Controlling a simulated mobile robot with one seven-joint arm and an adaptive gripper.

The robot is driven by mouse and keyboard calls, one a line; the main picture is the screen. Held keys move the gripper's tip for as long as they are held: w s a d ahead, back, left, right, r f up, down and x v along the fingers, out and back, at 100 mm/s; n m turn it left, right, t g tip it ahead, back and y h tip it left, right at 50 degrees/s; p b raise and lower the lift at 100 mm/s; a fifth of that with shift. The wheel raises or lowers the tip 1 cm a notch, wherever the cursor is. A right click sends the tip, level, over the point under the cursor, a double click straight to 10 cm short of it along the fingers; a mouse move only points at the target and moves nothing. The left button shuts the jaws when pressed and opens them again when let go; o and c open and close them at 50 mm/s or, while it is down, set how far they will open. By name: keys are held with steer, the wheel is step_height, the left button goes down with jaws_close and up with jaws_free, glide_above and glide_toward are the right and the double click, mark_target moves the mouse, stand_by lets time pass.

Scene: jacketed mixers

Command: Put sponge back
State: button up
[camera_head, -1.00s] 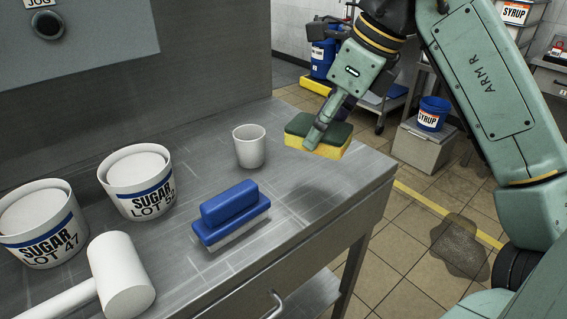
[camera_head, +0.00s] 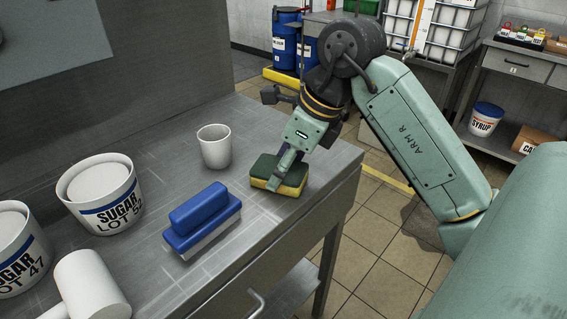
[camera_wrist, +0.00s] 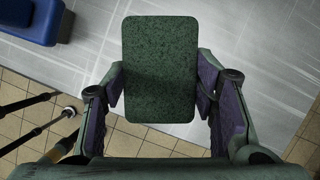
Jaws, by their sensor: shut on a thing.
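The sponge (camera_head: 279,174) has a dark green top and a yellow body. It is at the right end of the steel worktop (camera_head: 262,222), at or just above the surface; I cannot tell if it touches. My gripper (camera_head: 284,172) is shut on the sponge from above, a finger on each side. In the wrist view the sponge's green face (camera_wrist: 160,68) fills the space between the fingers (camera_wrist: 162,95). The far finger is partly hidden in the head view.
A white cup (camera_head: 214,147) stands left of the sponge. A blue brush (camera_head: 203,217) lies in front of the cup. The worktop's right edge is close to the sponge.

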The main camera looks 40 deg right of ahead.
steer(key=shift+f+b, duration=0.2)
steer(key=shift+b, duration=0.1)
steer(key=o, duration=1.1)
steer(key=shift+r, duration=0.1)
steer(key=shift+r, duration=0.1)
steer(key=shift+r+p, duration=0.2)
steer(key=shift+p, duration=0.1)
steer(key=v, duration=1.1)
steer(key=shift+s+d+r+b, duration=0.1)
steer(key=shift+s+r+b, duration=0.1)
steer(key=shift+r+b, duration=0.15)
